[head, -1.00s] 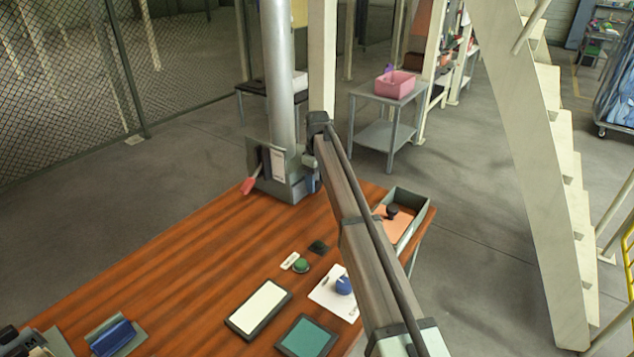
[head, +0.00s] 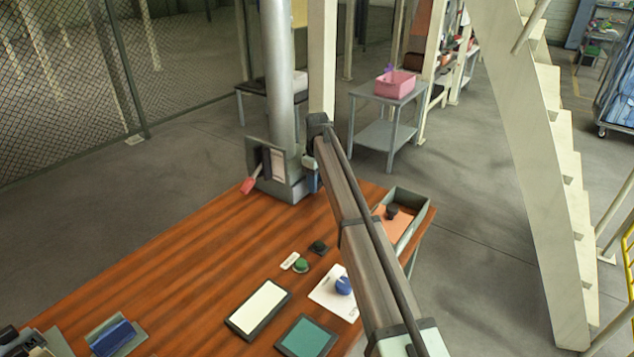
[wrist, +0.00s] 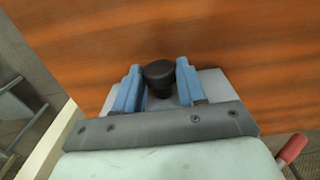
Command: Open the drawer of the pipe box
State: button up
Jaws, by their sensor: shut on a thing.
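The pipe box (head: 291,187) is a grey box at the foot of a tall grey pipe, at the far edge of the wooden table. A red-handled lever (head: 249,186) sticks out of its left side; a red handle also shows at the lower right of the wrist view (wrist: 291,149). In the wrist view a black round knob (wrist: 159,74) stands against a light grey face. My gripper (wrist: 158,82) has its blue fingers on either side of this knob and is shut on it. My arm hides the box's right side in the head view.
On the table are a green button (head: 301,265), a white card with a blue knob (head: 343,285), a white panel (head: 259,307) and a green panel (head: 307,337). A grey tray (head: 424,212) sits at the right end. The table's middle left is clear.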

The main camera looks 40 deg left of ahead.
grip_shut()
jog(key=d, duration=1.4)
jog(key=shift+d, duration=0.3)
jog(key=o, duration=1.1)
grip_release()
jog(key=shift+r, duration=0.1)
notch_tip(320, 180, up, 14)
jog(key=shift+f, duration=0.2)
